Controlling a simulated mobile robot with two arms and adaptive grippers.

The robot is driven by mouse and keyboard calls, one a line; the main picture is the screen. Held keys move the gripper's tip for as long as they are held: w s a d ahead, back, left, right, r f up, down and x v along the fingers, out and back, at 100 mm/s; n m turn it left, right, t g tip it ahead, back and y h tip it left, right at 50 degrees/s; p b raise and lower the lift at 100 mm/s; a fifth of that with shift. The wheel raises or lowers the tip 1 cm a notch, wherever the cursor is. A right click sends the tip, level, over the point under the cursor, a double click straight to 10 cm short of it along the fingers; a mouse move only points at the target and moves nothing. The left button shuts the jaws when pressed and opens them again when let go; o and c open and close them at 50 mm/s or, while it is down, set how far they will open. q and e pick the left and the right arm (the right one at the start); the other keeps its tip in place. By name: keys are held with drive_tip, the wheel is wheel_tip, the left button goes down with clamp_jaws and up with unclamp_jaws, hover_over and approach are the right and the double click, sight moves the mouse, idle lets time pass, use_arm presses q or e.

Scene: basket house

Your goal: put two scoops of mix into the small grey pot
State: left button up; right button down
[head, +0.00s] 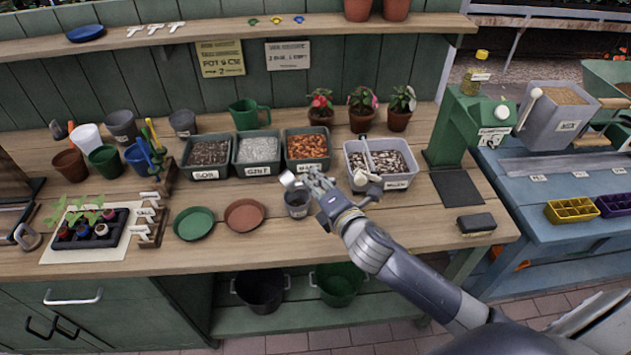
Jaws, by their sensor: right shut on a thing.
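The small grey pot (297,205) stands on the bench in front of the bark tub, with a small label on its side. My right gripper (316,183) is just above and to the right of its rim. It is shut on what looks like a small metal scoop, whose pale silver end (288,179) is over the pot. The fingers and arm hide most of the handle, and I cannot see what the scoop holds. A grey tub of speckled mix (352,160) stands right of the gripper, with a pale tool leaning in it. My left gripper is not in view.
Tubs of soil (208,153), grit (258,150) and bark (307,146) stand behind the pot. Green (194,223) and terracotta (245,215) saucers lie to its left. A green press (465,125) stands right.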

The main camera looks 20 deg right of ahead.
drive_tip(key=shift+a+r+n, duration=0.2)
drive_tip(key=shift+r+n, duration=0.2)
drive_tip(key=shift+n, duration=0.1)
drive_tip(key=a+r+n+t+p, duration=0.1)
drive_tip(key=a+r+n+p, duration=0.3)
drive_tip(key=n, duration=0.8)
wheel_tip(320, 180, up, 3)
drive_tip(key=shift+s+f, duration=0.15)
drive_tip(key=shift+f, duration=0.05)
drive_tip(key=shift+a, duration=0.1)
